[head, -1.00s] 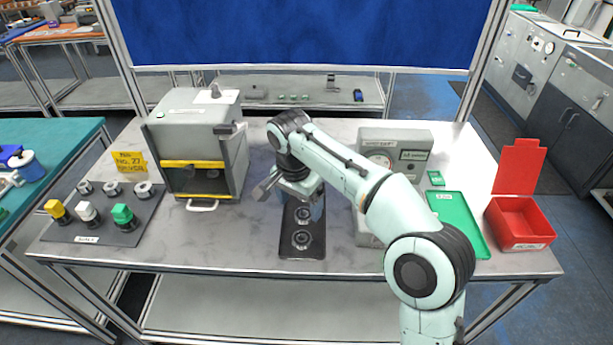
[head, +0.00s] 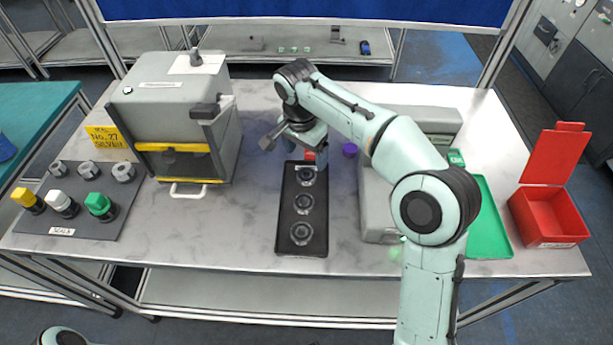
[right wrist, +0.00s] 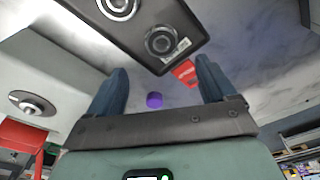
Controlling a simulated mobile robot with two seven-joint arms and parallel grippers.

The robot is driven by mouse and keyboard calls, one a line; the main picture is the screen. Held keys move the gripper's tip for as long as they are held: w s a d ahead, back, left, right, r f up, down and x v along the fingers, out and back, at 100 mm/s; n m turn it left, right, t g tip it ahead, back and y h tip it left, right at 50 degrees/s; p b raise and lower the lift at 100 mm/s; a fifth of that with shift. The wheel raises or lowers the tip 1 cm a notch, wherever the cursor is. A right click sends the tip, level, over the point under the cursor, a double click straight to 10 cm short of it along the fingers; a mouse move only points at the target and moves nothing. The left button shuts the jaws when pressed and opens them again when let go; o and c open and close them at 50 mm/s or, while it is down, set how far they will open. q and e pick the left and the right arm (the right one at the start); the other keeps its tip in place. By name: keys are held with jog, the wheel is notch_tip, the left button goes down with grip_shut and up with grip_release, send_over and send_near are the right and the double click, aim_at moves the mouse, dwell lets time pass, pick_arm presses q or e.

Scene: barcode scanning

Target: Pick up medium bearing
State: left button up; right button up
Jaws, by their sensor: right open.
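A black tray (head: 285,240) lies on the bench's middle and holds three ring-shaped bearings in a column: a far bearing (head: 306,176), a middle bearing (head: 303,204) and a near bearing (head: 301,233). Their sizes look close; I cannot tell for sure which is the medium one. My right gripper (head: 308,152) is over the tray's far end, open and empty. In the right wrist view its two blue fingers (right wrist: 160,88) are spread, with a bearing (right wrist: 162,41) beyond them and another (right wrist: 118,6) at the top edge. My left gripper is out of view.
A red piece (right wrist: 185,72) and a purple knob (right wrist: 154,100) show near the fingers. A grey box machine (head: 180,125) stands left of the tray, another grey machine (head: 377,205) right of it. A green tray (head: 489,215) and red bin (head: 548,215) are farther right.

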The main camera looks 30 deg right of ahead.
aim_at(306, 170)
notch_tip(306, 170, down, 3)
jog(key=shift+w+d+r, duration=0.1)
jog(key=shift+w+d, duration=0.05)
notch_tip(306, 170, down, 5)
jog(key=shift+w+f+b, duration=0.1)
jog(key=shift+w+b, duration=0.05)
jog(key=shift+b, duration=0.35)
jog(key=c, duration=1.2)
